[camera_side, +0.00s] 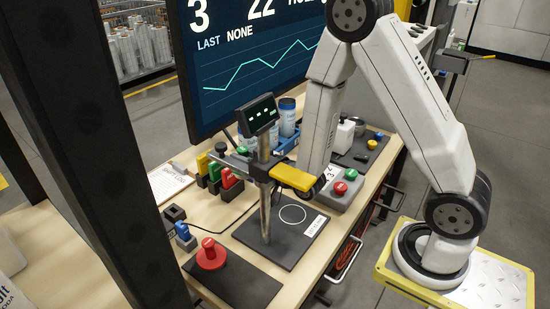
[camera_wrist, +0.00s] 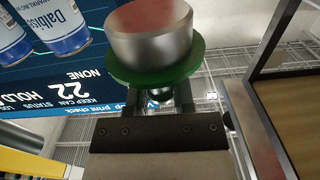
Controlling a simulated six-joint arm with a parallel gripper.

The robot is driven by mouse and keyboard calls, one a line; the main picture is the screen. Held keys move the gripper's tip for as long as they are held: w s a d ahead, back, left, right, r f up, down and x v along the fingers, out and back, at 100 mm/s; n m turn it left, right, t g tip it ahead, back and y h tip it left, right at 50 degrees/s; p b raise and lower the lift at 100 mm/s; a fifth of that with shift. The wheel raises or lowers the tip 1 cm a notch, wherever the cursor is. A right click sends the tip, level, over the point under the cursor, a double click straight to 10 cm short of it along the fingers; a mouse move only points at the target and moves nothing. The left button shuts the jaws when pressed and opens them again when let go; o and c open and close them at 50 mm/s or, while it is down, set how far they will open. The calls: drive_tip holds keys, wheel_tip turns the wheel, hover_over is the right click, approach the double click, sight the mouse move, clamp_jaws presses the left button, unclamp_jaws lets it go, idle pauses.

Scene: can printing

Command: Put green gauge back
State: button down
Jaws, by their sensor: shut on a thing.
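In the wrist view, my gripper (camera_wrist: 160,98) is shut on the green gauge (camera_wrist: 150,42), a short metal cylinder with a wide green collar. The collar sits just beyond the jaws, and a reddish tint shows on the metal end. Dark fingers are partly hidden behind the gauge. In the side view the stand and arm cover the jaws, and I cannot clearly make out the held gauge. A row of yellow, green (camera_side: 214,173) and red (camera_side: 231,179) blocks stands left of the display stand.
A metal post (camera_side: 265,190) carries a small display (camera_side: 258,114) above a dark plate (camera_side: 300,245) with a white circle. A red knob (camera_side: 211,254) is in front. A large screen (camera_side: 250,60) and blue cans (camera_side: 287,117) stand behind. A button box (camera_side: 345,188) is right.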

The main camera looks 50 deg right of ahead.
drive_tip(key=w+d+r+n+y, duration=0.3)
drive_tip(key=r+y, duration=0.1)
drive_tip(key=r, duration=0.3)
drive_tip(key=s+d+r+n+g+y, duration=0.2)
drive_tip(key=s+d+r+n+y, duration=0.1)
drive_tip(key=d, duration=0.4)
drive_tip(key=s+d+r+n+g+y, duration=0.2)
drive_tip(key=s+d+r+g+y, duration=0.1)
drive_tip(key=s+d+r+y, duration=0.1)
drive_tip(key=d+r+y, duration=0.1)
drive_tip(key=d+r, duration=0.1)
drive_tip(key=d, duration=0.1)
drive_tip(key=shift+s+r+n, duration=0.3)
drive_tip(key=shift+r+n, duration=0.05)
drive_tip(key=shift+n, duration=0.05)
drive_tip(key=shift+d, duration=0.1)
drive_tip(key=w+d+f, duration=0.4)
drive_tip(key=w+f, duration=0.4)
drive_tip(key=w, duration=0.4)
drive_tip(key=shift+w+f, duration=0.15)
drive_tip(key=shift+f, duration=0.2)
drive_tip(key=shift+d, duration=0.1)
